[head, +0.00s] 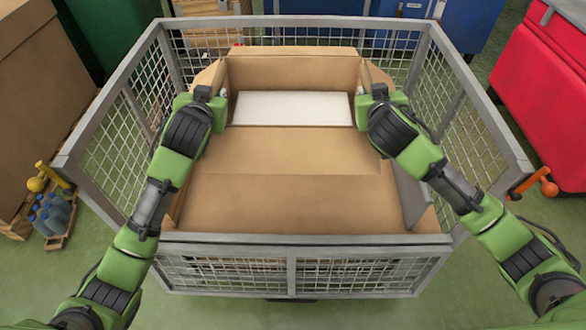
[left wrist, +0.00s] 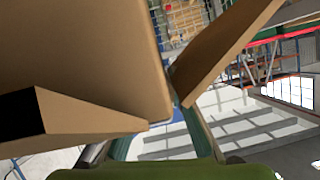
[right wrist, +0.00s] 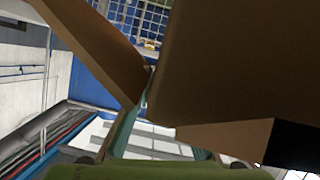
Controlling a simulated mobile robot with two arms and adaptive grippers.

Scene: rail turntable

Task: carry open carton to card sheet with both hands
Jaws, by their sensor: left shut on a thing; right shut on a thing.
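The open brown carton (head: 292,72) is at the far middle of the mesh cage in the head view, its flaps spread and a white surface showing inside. My left gripper (head: 222,94) is shut on its left wall, and my right gripper (head: 361,93) is shut on its right wall. The carton's side fills much of the left wrist view (left wrist: 90,50) and the right wrist view (right wrist: 235,60). Brown card, apparently the card sheet (head: 290,205), covers the near part of the cage. Whether the carton's underside touches it is hidden.
A grey mesh cage (head: 292,240) surrounds the carton and card on all sides. A grey panel (head: 411,195) leans inside at the right. A red container (head: 550,95) stands outside right, a large brown box (head: 40,90) outside left.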

